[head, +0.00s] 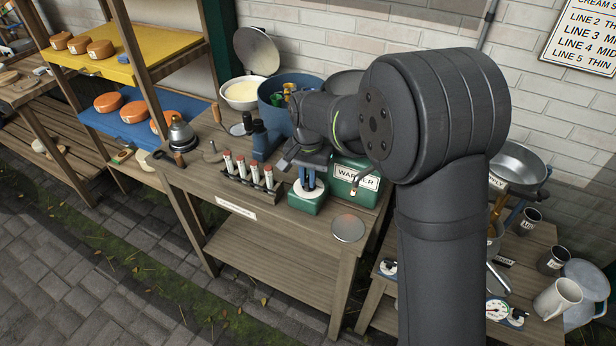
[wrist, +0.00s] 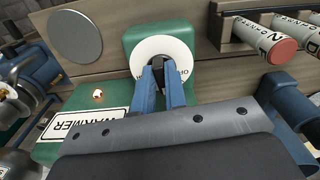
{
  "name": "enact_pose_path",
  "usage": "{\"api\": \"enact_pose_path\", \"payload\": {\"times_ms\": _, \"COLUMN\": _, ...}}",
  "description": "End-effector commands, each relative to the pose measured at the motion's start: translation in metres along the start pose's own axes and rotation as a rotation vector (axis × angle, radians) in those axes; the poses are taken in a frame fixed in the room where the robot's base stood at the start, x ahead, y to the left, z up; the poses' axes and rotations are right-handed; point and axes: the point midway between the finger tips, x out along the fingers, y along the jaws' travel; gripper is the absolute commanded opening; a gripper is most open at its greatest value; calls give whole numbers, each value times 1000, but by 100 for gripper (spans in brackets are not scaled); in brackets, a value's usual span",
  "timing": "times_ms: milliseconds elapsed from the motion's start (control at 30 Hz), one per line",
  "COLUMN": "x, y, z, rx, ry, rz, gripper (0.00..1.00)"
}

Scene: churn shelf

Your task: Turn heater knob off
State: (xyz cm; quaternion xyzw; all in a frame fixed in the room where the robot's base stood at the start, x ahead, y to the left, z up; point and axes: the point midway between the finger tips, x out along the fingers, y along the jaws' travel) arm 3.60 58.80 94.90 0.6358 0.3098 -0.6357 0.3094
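The heater is a green unit labelled WARMER (head: 345,178), with a smaller green control box (head: 306,203) in front of it. The box carries a white dial disc (wrist: 140,66) with partly hidden lettering. A dark knob (wrist: 158,71) stands at the disc's middle. My gripper (head: 307,180) is over the disc, pointing down. In the wrist view its two blue fingers (wrist: 159,75) stand close together with the knob between their tips and seem to be shut on it. The fingers cover part of the disc, so the knob's setting cannot be read. A small reddish lamp (wrist: 97,96) sits on the WARMER unit.
A rack of red-capped tubes (head: 250,181) stands left of the control box. A round metal plate (head: 348,229) lies to its right. A blue bucket (head: 275,92) and a white bowl (head: 241,92) stand behind. The lower shelf (head: 270,262) is bare.

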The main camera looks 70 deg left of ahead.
Motion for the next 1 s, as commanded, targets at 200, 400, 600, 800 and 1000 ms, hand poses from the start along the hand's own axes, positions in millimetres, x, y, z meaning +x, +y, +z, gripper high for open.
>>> {"api": "enact_pose_path", "payload": {"times_ms": 200, "x": 0, "y": 0, "z": 0, "rx": -7, "ry": 0, "rz": 0, "gripper": 0}}
{"api": "enact_pose_path", "payload": {"times_ms": 400, "x": 0, "y": 1, "z": 0, "rx": -105, "ry": 0, "rz": 0, "gripper": 0}}
{"api": "enact_pose_path", "payload": {"times_ms": 600, "x": -1, "y": 1, "z": 0, "rx": -138, "ry": 0, "rz": 0, "gripper": 0}}
{"api": "enact_pose_path", "payload": {"times_ms": 800, "x": -1, "y": 1, "z": 0, "rx": -136, "ry": 0, "rz": 0, "gripper": 20}}
{"api": "enact_pose_path", "payload": {"times_ms": 1000, "x": 0, "y": 1, "z": 0, "rx": -136, "ry": 0, "rz": 0, "gripper": 34}}
